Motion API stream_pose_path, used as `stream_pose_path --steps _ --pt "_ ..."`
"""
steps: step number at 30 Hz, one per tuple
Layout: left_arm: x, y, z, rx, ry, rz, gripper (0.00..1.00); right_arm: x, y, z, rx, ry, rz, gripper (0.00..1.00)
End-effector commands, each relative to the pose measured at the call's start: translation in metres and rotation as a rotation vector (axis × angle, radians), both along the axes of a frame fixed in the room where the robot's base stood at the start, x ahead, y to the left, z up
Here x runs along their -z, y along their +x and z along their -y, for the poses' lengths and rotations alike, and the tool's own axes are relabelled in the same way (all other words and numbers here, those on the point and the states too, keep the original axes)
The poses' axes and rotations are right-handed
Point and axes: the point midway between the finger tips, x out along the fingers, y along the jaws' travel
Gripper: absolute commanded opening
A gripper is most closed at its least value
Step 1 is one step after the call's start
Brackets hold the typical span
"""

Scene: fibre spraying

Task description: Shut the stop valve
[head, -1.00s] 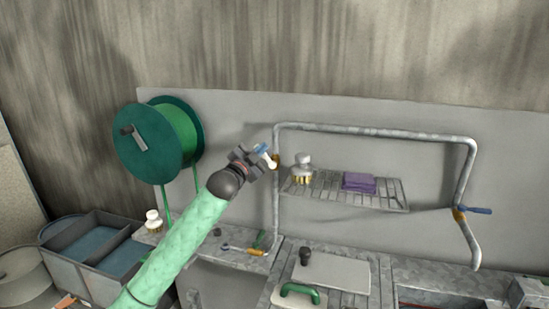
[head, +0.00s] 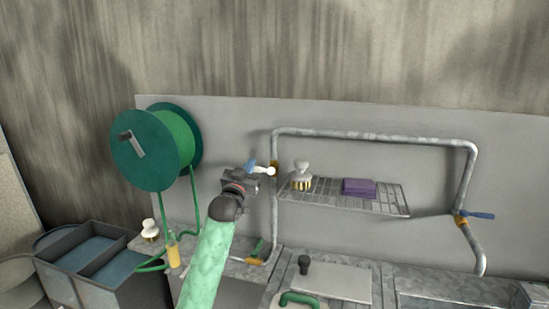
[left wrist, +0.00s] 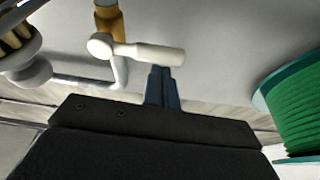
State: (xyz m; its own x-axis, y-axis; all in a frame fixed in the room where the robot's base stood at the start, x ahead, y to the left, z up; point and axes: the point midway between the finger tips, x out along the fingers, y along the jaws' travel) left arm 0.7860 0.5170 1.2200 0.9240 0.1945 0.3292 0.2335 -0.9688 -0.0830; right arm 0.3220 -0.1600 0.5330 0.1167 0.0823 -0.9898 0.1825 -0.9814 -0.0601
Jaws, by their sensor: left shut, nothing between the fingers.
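A valve with a brass-coloured body (head: 275,169) and a white lever (head: 262,171) sits on the left upright of the grey pipe. In the left wrist view the lever (left wrist: 148,53) lies nearly level across the pipe, a round knob at its left end, below the brass body (left wrist: 107,22). My left gripper (head: 250,165) is shut and empty, its blue fingers at the lever's free end. In the left wrist view the fingertips (left wrist: 161,70) meet the lever's edge; I cannot tell whether they touch. Another brass valve with a blue lever (head: 480,215) is on the right upright. My right gripper is out of view.
A wire shelf (head: 340,195) with a brush (head: 301,175) and a purple cloth (head: 358,187) is right of the valve. A green hose reel (head: 155,148) stands left. Below are a worktop with a white board (head: 330,278) and a grey bin (head: 75,285).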

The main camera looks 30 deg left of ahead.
Motion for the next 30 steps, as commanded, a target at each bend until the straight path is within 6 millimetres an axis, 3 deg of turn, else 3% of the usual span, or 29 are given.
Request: stream_pose_path --steps 23,30 --pt "0.0066 0.0002 -0.0006 0.001 0.002 -0.003 0.0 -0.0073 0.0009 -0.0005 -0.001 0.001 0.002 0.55" --pt "-0.0001 0.0026 -0.0011 0.001 0.002 -0.003 0.0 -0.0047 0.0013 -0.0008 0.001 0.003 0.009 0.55"
